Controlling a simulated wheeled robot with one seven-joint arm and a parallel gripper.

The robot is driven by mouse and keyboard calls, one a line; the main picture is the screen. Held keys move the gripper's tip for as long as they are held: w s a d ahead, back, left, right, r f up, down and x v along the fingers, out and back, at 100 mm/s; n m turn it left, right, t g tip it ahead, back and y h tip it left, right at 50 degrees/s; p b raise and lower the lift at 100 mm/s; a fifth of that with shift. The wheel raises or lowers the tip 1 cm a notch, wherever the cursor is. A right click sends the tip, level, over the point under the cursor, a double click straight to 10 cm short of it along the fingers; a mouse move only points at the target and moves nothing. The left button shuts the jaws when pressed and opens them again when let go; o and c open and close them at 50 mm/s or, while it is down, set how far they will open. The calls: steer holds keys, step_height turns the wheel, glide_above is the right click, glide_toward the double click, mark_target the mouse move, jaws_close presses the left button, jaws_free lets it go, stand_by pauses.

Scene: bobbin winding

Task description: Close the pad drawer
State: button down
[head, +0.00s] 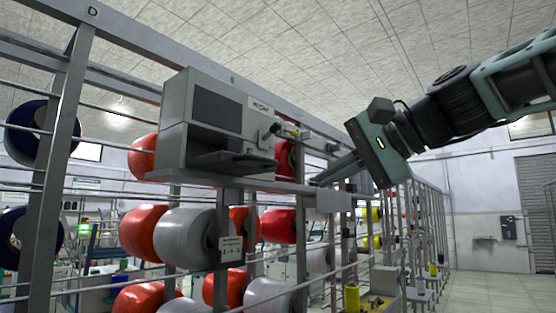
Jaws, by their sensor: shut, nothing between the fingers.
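A grey box-shaped unit (174,128) sits on a shelf of the metal rack, left of centre. It has a dark panel on its upper front and a small label at its upper right. A dark grey drawer (232,163) sticks out from the lower front of the unit, so it stands open. How far it extends is hard to judge. My gripper (318,182) is to the right of the drawer, apart from it in the picture, with its fingers pointing left and slightly down. The fingers are shut and empty.
The metal rack (60,135) carries several red, grey and dark blue spools, with rails running across it. A small fitting (290,131) projects beside the unit's right side. Yellow spools (372,242) stand farther along. Floor at the right (490,285) is clear.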

step_height(320, 180, up, 8)
steer(key=d+m+t+y, duration=0.1)
steer(key=d+t+y, duration=0.1)
steer(key=p, duration=0.5)
glide_toward(239, 160)
steer(key=w, duration=0.5)
steer(key=shift+w+a+f+p, duration=0.1)
steer(key=shift+w+p, duration=0.25)
steer(key=shift+w, duration=0.3)
steer(key=p+x, duration=0.2)
steer(key=x, duration=0.1)
steer(key=r+p+x, duration=0.1)
steer(key=p+x, duration=0.1)
steer(key=x, duration=0.2)
steer(key=r+p+x, duration=0.1)
steer(key=p+x, duration=0.1)
steer(key=x, duration=0.2)
steer(key=shift+w+a, duration=0.3)
steer(key=shift+s+d, duration=0.1)
steer(key=shift+d, duration=0.05)
